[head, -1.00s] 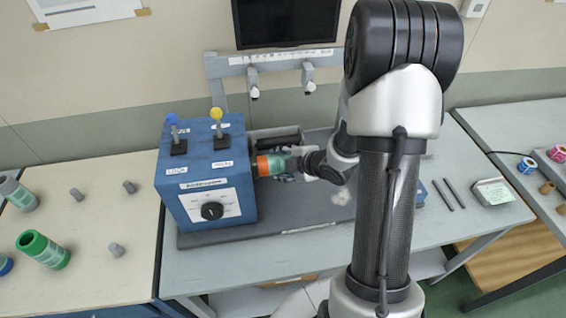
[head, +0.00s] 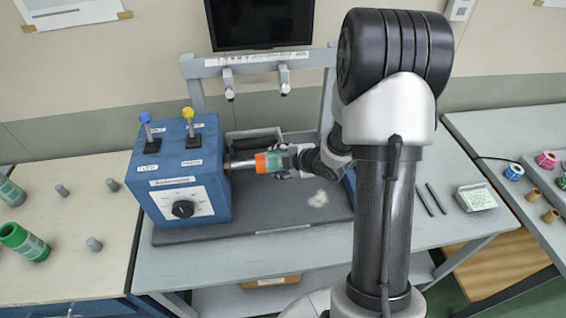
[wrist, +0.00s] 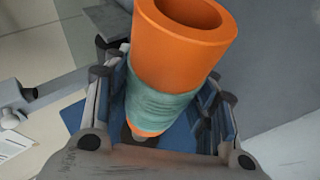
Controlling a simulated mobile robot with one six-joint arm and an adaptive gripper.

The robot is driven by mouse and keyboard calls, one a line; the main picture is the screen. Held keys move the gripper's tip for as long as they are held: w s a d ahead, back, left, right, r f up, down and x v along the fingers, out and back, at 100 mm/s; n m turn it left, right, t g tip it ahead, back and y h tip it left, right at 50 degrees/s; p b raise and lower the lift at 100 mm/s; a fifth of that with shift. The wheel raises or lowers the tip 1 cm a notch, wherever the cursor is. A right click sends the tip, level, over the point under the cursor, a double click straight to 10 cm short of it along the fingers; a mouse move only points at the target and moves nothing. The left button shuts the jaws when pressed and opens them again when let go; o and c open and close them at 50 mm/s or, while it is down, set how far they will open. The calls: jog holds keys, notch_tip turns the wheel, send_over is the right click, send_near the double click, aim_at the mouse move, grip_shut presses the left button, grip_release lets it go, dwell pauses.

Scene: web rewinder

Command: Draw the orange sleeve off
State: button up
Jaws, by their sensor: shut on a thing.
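The orange sleeve (head: 262,163), with a teal wrap around its middle, lies roughly level to the right of the blue machine. My gripper (head: 287,161) is shut on the wrapped part. In the wrist view the sleeve (wrist: 185,50) sits between my two fingers (wrist: 165,105), and its open end shows a hollow bore with no spindle in the visible part. The metal spindle (head: 240,165) sticks out from the machine's right side towards the sleeve's orange end. In the head view I cannot tell whether the two touch.
The blue machine (head: 180,178) has a blue-topped and a yellow-topped lever and a black dial. A grey frame with a dark monitor (head: 273,22) stands behind. A green roll (head: 25,242) and grey plugs are on the left table. Small spools (head: 514,172) are on the right table.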

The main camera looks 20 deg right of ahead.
jog(key=o, duration=1.5)
jog(key=shift+c, duration=0.2)
jog(key=v, duration=1.2)
